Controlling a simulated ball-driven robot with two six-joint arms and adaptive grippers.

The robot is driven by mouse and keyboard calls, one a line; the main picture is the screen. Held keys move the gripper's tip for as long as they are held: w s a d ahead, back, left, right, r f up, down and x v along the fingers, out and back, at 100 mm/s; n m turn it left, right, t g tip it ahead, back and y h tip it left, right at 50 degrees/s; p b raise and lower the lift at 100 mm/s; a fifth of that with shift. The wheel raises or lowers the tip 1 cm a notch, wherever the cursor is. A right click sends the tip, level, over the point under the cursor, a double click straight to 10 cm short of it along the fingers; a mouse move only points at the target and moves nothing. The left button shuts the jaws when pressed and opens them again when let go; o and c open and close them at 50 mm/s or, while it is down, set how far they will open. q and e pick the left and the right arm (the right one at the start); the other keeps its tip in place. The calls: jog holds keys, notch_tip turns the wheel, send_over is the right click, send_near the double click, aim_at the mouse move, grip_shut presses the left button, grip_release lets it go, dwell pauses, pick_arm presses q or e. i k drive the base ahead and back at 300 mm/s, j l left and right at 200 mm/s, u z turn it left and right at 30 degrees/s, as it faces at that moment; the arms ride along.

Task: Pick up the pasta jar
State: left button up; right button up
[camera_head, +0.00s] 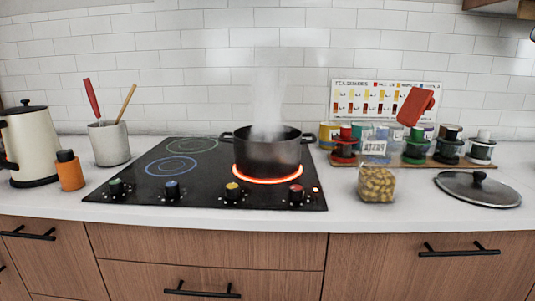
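The pasta jar (376,184) is a clear container with yellowish pasta in its lower part and a label near its top. It stands upright on the white counter, right of the cooktop and in front of a row of small jars. Neither of my grippers shows in the head view, and nothing is seen touching the jar.
A black pot (268,155) steams on a glowing red burner of the cooktop (130,190), left of the jar. A pot lid (477,187) lies to its right. Small jars (415,147) stand behind it. The counter's front edge is clear.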

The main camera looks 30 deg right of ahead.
aim_at(382, 149)
jog(key=z, duration=1.6)
